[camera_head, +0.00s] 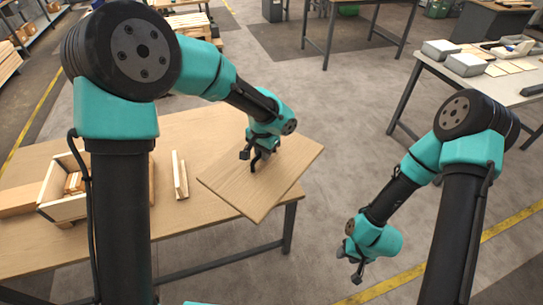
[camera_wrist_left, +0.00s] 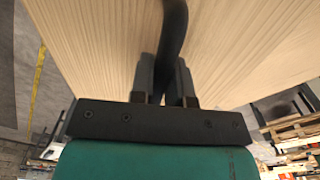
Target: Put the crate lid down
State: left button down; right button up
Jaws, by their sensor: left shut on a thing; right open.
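The crate lid (camera_head: 285,165) is a flat square wooden board with a black handle. It overlaps the right end of the wooden table in the head view, turned at an angle, with its front corner past the edge. I cannot tell whether it touches the tabletop. My left gripper (camera_head: 259,160) is shut on the handle; the left wrist view shows both fingers (camera_wrist_left: 162,85) around the dark handle (camera_wrist_left: 174,35) and the lid's pale underside or top (camera_wrist_left: 100,40) filling the frame. My right gripper (camera_head: 357,271) is open and empty over the floor, right of the table.
An open wooden crate (camera_head: 62,210) with wooden blocks inside stands at the table's left, partly hidden by my left arm. Bare tabletop (camera_head: 190,222) lies in front. Another table (camera_head: 440,72) is at the right.

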aim_at(280, 148)
pick_arm(q)
jog(key=shift+s+a+r+n, duration=0.3)
jog(key=shift+r+n, duration=0.05)
jog(key=shift+r, duration=0.2)
jog(key=shift+s+a+r+n, duration=0.3)
jog(key=shift+s+r, duration=0.05)
jog(key=shift+r, duration=0.2)
jog(key=shift+s+a+r+n, duration=0.3)
jog(key=shift+r+n, duration=0.05)
jog(key=shift+r, duration=0.2)
jog(key=w+d+n, duration=0.1)
jog(key=w+d, duration=0.2)
jog(key=w+d+n, duration=0.2)
jog(key=w+d, duration=0.1)
jog(key=w, duration=0.1)
jog(key=w+d+n, duration=0.1)
jog(key=w+d, duration=0.2)
jog(key=shift+w+d+n, duration=0.15)
jog(key=shift+w+n, duration=0.1)
jog(key=shift+n, duration=0.05)
